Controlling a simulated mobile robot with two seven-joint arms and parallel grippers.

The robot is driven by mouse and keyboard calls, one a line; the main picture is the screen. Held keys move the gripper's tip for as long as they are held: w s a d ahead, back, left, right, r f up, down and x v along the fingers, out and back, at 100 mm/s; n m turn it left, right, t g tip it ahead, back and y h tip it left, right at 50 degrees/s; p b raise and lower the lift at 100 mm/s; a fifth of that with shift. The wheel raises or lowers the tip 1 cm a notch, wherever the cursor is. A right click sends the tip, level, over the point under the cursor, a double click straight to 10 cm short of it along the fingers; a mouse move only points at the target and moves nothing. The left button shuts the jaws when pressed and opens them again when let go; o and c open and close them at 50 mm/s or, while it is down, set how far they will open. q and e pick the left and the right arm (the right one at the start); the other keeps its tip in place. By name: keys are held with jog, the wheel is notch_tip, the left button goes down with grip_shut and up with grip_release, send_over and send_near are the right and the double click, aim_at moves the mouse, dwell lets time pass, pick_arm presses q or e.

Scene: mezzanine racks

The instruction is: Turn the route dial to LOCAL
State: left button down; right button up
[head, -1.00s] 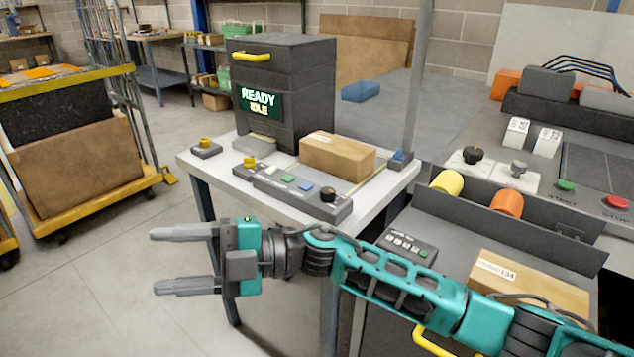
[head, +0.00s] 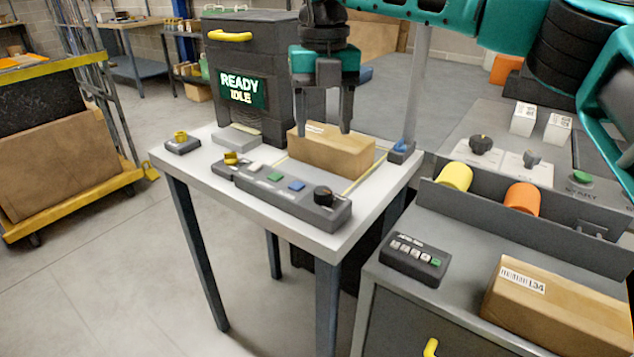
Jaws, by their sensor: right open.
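Several knobs are in view, and I cannot read which one is the route dial. A black knob (head: 323,196) is on the right end of the control strip (head: 270,196) on the white table. Two yellow knobs, one on a small block (head: 181,137) and one on the strip, are at the left. No LOCAL marking is legible. My right gripper (head: 323,131) points down, open, above or in front of the cardboard box (head: 345,152), behind the strip's black knob.
A dark cabinet (head: 285,60) with a READY IDLE screen stands on the table (head: 205,183). A post rises at the table's right corner. A keypad (head: 412,259) and a labelled box (head: 555,305) lie on the bench at right.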

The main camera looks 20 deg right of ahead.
aim_at(323, 190)
notch_tip(323, 190, down, 13)
jog(key=shift+r+b, duration=0.15)
jog(key=shift+b, duration=0.6)
jog(key=c, duration=1)
